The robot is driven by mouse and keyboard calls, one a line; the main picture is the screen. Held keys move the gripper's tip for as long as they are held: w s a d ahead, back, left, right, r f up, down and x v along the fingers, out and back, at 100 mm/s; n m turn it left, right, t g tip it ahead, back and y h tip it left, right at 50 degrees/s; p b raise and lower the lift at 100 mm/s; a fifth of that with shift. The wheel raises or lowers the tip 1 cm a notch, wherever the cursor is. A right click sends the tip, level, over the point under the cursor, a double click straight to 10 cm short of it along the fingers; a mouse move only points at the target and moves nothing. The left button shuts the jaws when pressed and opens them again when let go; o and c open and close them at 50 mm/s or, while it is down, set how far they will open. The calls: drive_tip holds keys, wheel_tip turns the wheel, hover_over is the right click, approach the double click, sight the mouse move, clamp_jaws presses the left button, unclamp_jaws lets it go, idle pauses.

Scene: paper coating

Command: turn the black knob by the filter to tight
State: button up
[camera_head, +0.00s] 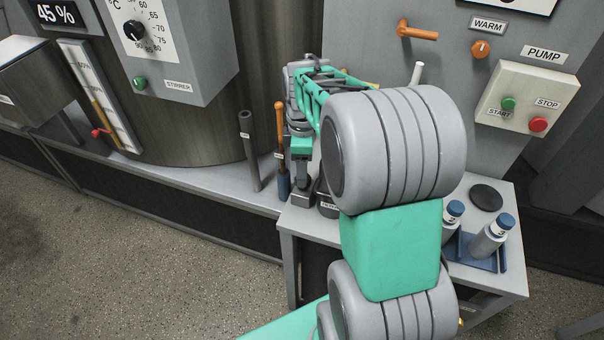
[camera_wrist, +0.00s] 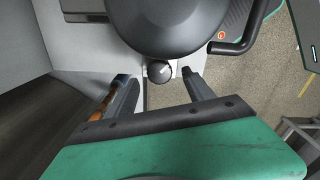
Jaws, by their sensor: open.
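The black knob (camera_wrist: 159,72) shows in the wrist view as a small dark round knob with a pale mark, at the lower edge of a large dark rounded body. My gripper (camera_wrist: 158,77) is open, with one finger to the left of the knob and one to the right. Gaps show on both sides, and I cannot tell how far the fingertips are from it in depth. In the head view my gripper (camera_head: 302,188) points down at the left end of the small grey table (camera_head: 400,238). The dark filter part (camera_head: 328,203) is mostly hidden behind my arm, and the knob is hidden there.
An orange-handled tool (camera_head: 281,130) and a grey rod (camera_head: 249,150) stand close left of my gripper. A blue tray (camera_head: 485,258) with two blue-capped bottles and a black disc (camera_head: 486,198) are on the table's right. The pump box (camera_head: 528,95) is behind. The floor in front is clear.

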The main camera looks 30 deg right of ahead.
drive_tip(key=shift+f, duration=1.55)
drive_tip(key=shift+c, duration=0.3)
clamp_jaws()
drive_tip(key=shift+m, duration=0.4)
drive_tip(key=shift+m+p, duration=0.4)
drive_tip(key=shift+m, duration=2.3)
